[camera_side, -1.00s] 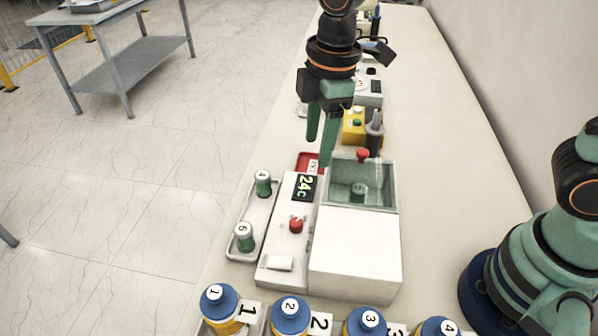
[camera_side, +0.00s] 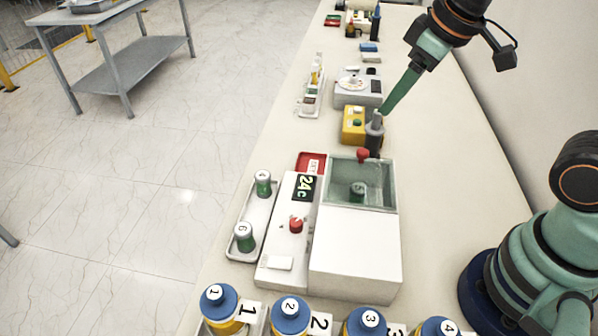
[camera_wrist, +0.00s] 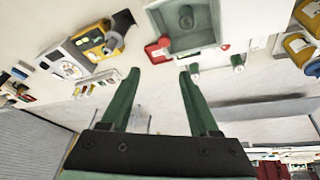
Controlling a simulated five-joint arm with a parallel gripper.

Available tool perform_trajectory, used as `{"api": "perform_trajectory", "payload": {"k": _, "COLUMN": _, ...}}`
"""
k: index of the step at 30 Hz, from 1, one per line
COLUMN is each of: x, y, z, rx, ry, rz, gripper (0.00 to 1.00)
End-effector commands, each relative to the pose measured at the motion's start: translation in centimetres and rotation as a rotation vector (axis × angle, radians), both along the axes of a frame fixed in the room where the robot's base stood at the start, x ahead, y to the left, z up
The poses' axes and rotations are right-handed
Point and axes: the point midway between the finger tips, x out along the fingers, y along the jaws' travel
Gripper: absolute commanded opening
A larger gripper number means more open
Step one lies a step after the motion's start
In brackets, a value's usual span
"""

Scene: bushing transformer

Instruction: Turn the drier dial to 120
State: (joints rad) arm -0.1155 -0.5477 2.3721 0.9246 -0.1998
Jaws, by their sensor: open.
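A light grey box with a round white dial (camera_side: 351,83) stands beyond the yellow box; I take it for the drier. Its dial also shows at the left of the wrist view (camera_wrist: 72,69). The dial's marks are too small to read. My gripper (camera_side: 382,112) is at the right of that box, pointing down and left, by the top of a dark grey tool (camera_side: 374,133). In the wrist view my gripper (camera_wrist: 160,72) has its two green fingers wide apart with nothing between them.
A yellow box (camera_side: 353,124) stands beside the grey tool. Nearer is a white bath (camera_side: 355,245) with a 24c display (camera_side: 304,188) and a red knob (camera_side: 296,225). Green vials stand in a tray (camera_side: 258,218) to its left. Numbered blue-capped bottles line the front. The bench's right side is clear.

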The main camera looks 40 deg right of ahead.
Motion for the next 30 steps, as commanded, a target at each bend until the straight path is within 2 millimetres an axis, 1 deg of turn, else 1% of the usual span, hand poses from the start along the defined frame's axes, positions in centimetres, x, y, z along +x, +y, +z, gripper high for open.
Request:
{"api": "perform_trajectory", "payload": {"k": 3, "x": -0.7, "y": -1.3, "z": 0.2, "rx": 0.028, "ry": -0.032, "rz": -0.098, "gripper": 0.62}}
{"api": "perform_trajectory", "payload": {"k": 9, "x": -1.4, "y": -2.5, "z": 0.4, "rx": 0.062, "ry": -0.067, "rz": -0.205, "gripper": 0.62}}
{"api": "perform_trajectory", "payload": {"k": 15, "x": -1.6, "y": -2.9, "z": 0.4, "rx": 0.074, "ry": -0.076, "rz": -0.243, "gripper": 0.62}}
{"api": "perform_trajectory", "payload": {"k": 23, "x": -1.6, "y": -2.9, "z": 0.4, "rx": 0.074, "ry": -0.076, "rz": -0.244, "gripper": 0.62}}
{"api": "perform_trajectory", "payload": {"k": 28, "x": -2.0, "y": -3.6, "z": 0.4, "rx": 0.092, "ry": -0.095, "rz": -0.299, "gripper": 0.62}}
{"api": "perform_trajectory", "payload": {"k": 30, "x": -2.0, "y": -3.6, "z": 0.4, "rx": 0.092, "ry": -0.094, "rz": -0.299, "gripper": 0.62}}
